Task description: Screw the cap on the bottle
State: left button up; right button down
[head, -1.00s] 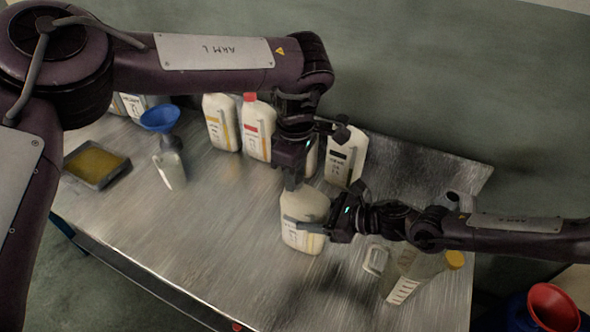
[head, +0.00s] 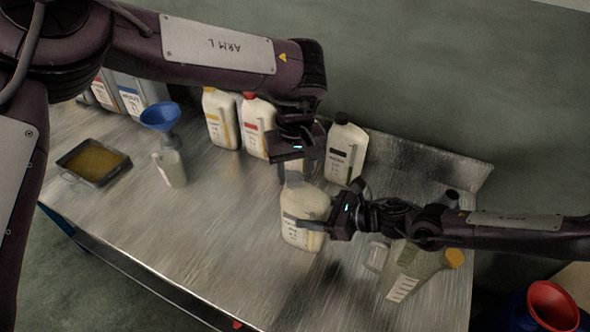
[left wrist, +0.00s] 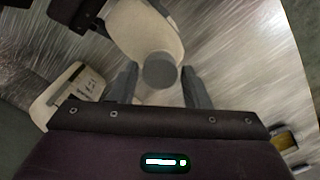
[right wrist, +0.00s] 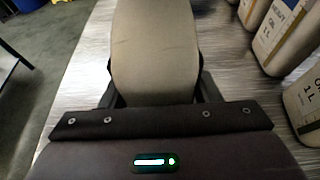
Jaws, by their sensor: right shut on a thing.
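The cream bottle (head: 303,206) stands on the metal table, with its grey cap (head: 294,180) at its top. My right gripper (head: 305,223) is shut on the bottle's body from the right; the right wrist view shows the bottle (right wrist: 153,50) between its fingers. My left gripper (left wrist: 162,82) is above the bottle. In the left wrist view its fingers are open on either side of the round grey cap (left wrist: 160,70), with gaps on both sides. The bottle neck is hidden under the cap, so I cannot tell how tightly the cap sits.
Bottles with red (head: 257,125) and black (head: 345,150) caps stand behind. A blue funnel (head: 160,117), a small container (head: 170,168) and a yellow-filled tray (head: 93,163) are at the left. A clear jug with a yellow cap (head: 418,272) is at the right. The front-left table is clear.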

pick_arm(q)
jog(key=shift+o, duration=0.8)
jog(key=shift+r, duration=2.3)
jog(key=shift+c, duration=0.2)
